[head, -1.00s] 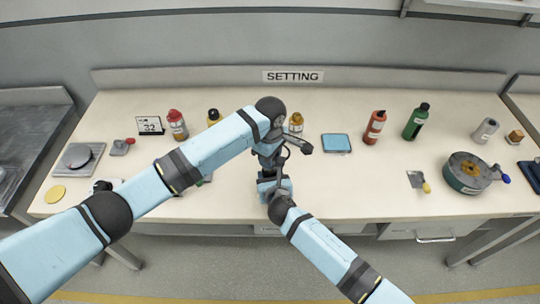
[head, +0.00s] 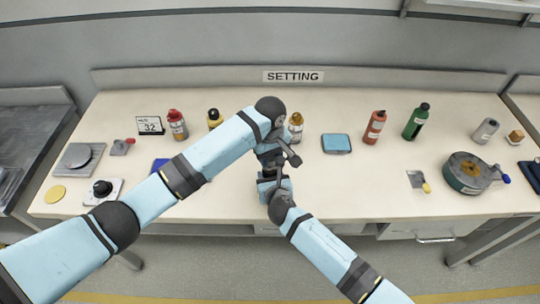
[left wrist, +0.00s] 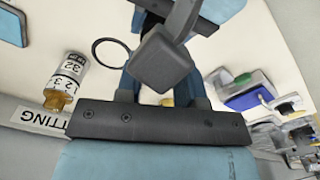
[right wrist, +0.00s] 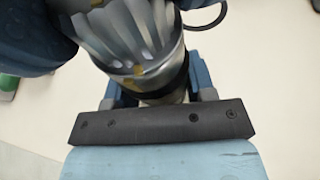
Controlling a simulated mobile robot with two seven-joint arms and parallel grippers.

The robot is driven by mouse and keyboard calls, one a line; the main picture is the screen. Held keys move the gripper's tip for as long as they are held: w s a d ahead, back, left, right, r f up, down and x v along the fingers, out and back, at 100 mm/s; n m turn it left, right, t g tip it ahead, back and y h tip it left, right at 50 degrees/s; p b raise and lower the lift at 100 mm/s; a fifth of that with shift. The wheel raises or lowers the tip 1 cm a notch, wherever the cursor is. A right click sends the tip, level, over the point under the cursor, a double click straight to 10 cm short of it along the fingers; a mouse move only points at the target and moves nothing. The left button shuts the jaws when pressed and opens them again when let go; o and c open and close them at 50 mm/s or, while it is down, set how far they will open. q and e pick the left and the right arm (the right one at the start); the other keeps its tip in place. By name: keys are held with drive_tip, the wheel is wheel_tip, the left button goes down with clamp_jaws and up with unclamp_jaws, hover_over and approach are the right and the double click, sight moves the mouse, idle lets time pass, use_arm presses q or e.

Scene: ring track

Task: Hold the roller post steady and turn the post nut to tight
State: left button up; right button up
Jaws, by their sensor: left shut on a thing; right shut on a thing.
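The roller post appears in the right wrist view as a ribbed metal cylinder (right wrist: 135,40) with a dark band. My right gripper (right wrist: 158,88) is shut around its lower part, from the front in the head view (head: 275,187). My left gripper (left wrist: 160,85) is above it, shut on a dark grey block (left wrist: 160,62) that I take to be the post nut. A thin dark loop (left wrist: 108,52) stands out beside that block. In the head view a dark bar (head: 289,153) sticks out there to the lower right. The arms hide most of the post and nut.
A scraper (head: 419,180) and a round pot (head: 468,172) are farther right. A black knob on a white plate (head: 114,187) lies left, near my left arm.

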sight(270, 158)
use_arm(q)
drive_tip(key=shift+m, duration=0.8)
drive_tip(key=o, duration=0.9)
drive_tip(key=shift+o, duration=0.2)
wheel_tip(270, 158, up, 12)
